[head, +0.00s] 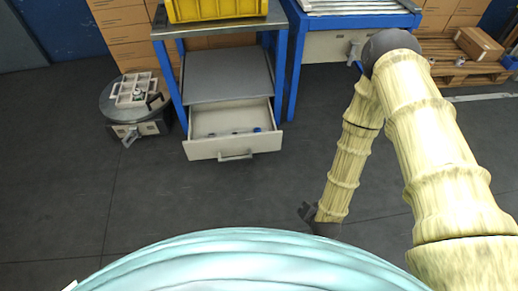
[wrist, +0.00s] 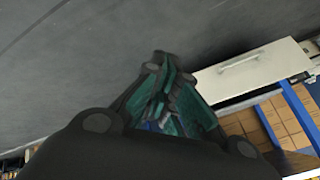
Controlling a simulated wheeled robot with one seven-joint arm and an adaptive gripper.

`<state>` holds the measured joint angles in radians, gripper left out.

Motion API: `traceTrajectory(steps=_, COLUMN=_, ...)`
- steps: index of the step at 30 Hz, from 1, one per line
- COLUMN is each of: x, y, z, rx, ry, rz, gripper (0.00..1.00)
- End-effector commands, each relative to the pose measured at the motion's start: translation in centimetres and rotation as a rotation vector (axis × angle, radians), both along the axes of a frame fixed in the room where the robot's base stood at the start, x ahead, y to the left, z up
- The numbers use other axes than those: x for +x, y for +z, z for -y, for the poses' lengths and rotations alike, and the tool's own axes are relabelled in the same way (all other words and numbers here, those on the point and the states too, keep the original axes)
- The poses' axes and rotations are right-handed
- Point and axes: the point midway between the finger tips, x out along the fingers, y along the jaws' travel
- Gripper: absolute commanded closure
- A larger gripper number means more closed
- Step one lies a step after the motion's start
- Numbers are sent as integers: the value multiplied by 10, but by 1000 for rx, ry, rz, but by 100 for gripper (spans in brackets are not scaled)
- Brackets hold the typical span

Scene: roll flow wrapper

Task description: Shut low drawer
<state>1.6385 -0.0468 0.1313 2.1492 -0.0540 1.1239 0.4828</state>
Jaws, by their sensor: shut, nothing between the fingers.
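The low drawer (head: 233,147) is pulled out towards me below the grey cabinet body, in the blue-framed workbench. Its cream front has a bar handle (head: 235,156), and small dark and blue items lie inside. In the wrist view a cream drawer front (wrist: 252,68) with a bar handle shows at the upper right; I cannot tell for sure which drawer it is. My gripper (wrist: 163,68) is shut and empty. In the head view my gripper (head: 308,212) hangs to the right of the drawer and nearer to me, apart from it.
A round dark robot base (head: 117,107) carrying a light tray stands left of the drawer. Another blue bench (head: 350,20) with a cream drawer (head: 325,46) stands to the right. Cardboard boxes and a pallet (head: 455,70) are behind. The floor before the drawer is clear.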

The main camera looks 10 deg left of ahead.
Motion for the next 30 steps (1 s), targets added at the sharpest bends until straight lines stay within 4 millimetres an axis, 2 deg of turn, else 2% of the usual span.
traceTrajectory(steps=1, x=26, y=-26, z=-23, rx=73, ry=-44, rz=75, gripper=100)
traceTrajectory(steps=4, x=72, y=-41, z=-65, rx=243, ry=-143, rz=216, gripper=100)
traceTrajectory(steps=6, x=101, y=-47, z=-94, rx=374, ry=-207, rz=308, gripper=100)
traceTrajectory(steps=9, x=134, y=-49, z=-130, rx=563, ry=-285, rz=421, gripper=100)
traceTrajectory(steps=12, x=156, y=-46, z=-158, rx=732, ry=-344, rz=506, gripper=100)
traceTrajectory(steps=15, x=169, y=-42, z=-176, rx=863, ry=-384, rz=566, gripper=100)
traceTrajectory(steps=19, x=178, y=-35, z=-188, rx=962, ry=-410, rz=607, gripper=100)
traceTrajectory(steps=26, x=194, y=-33, z=-195, rx=995, ry=-416, rz=621, gripper=100)
traceTrajectory(steps=30, x=215, y=-34, z=-200, rx=993, ry=-416, rz=621, gripper=100)
